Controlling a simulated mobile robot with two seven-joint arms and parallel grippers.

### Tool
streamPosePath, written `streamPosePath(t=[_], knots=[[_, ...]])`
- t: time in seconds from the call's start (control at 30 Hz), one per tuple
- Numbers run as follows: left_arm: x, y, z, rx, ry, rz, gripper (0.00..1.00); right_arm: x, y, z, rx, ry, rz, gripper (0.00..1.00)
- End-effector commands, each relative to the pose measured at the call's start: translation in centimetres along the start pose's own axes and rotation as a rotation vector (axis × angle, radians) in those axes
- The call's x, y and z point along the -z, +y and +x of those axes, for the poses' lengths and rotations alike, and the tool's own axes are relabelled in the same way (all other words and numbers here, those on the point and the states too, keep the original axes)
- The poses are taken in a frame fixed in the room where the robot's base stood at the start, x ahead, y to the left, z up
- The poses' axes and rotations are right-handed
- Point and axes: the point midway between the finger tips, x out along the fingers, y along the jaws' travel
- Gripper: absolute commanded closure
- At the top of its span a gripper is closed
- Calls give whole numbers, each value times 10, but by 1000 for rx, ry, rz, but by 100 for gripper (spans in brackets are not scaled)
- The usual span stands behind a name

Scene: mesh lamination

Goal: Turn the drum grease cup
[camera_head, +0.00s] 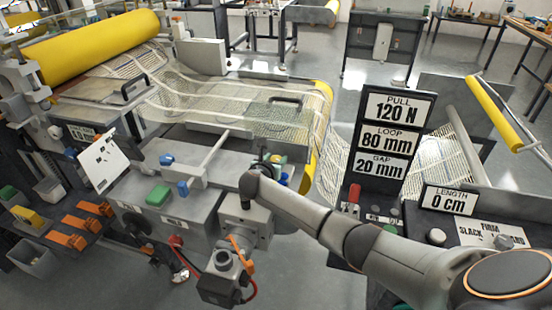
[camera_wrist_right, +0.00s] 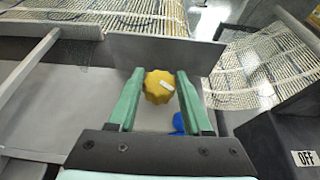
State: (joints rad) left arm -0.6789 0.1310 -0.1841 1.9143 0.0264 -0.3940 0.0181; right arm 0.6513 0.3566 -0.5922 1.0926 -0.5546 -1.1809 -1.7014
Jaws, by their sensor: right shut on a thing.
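The drum grease cup (camera_wrist_right: 158,86) is a yellow, scalloped knob with a small white mark on its top. In the right wrist view it sits between the two green fingers of my right gripper (camera_wrist_right: 160,74), which is shut on it. In the head view my right arm reaches in from the right, and the gripper (camera_head: 279,160) is small and partly hidden by the wrist at the back edge of the grey bench. The cup is mostly hidden there. My left gripper is not in view.
A blue knob (camera_wrist_right: 179,122) is close to the right finger. A grey upright plate (camera_wrist_right: 165,50) stands just behind the cup. Mesh (camera_head: 235,105) hangs behind, and a sign post (camera_head: 383,150) stands right.

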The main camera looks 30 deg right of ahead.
Motion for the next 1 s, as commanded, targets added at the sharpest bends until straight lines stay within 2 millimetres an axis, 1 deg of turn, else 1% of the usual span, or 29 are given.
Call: streamPosePath(t=[0.1,0.33,0.87,0.9,1.0], knots=[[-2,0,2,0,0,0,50,1,2,0,61,1,26,100],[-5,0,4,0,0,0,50,1,2,0,133,0,56,100],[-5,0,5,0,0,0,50,0,1,1,156,1,65,100],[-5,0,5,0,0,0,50,0,1,1,156,1,65,47],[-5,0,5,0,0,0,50,0,1,1,156,1,65,36]])
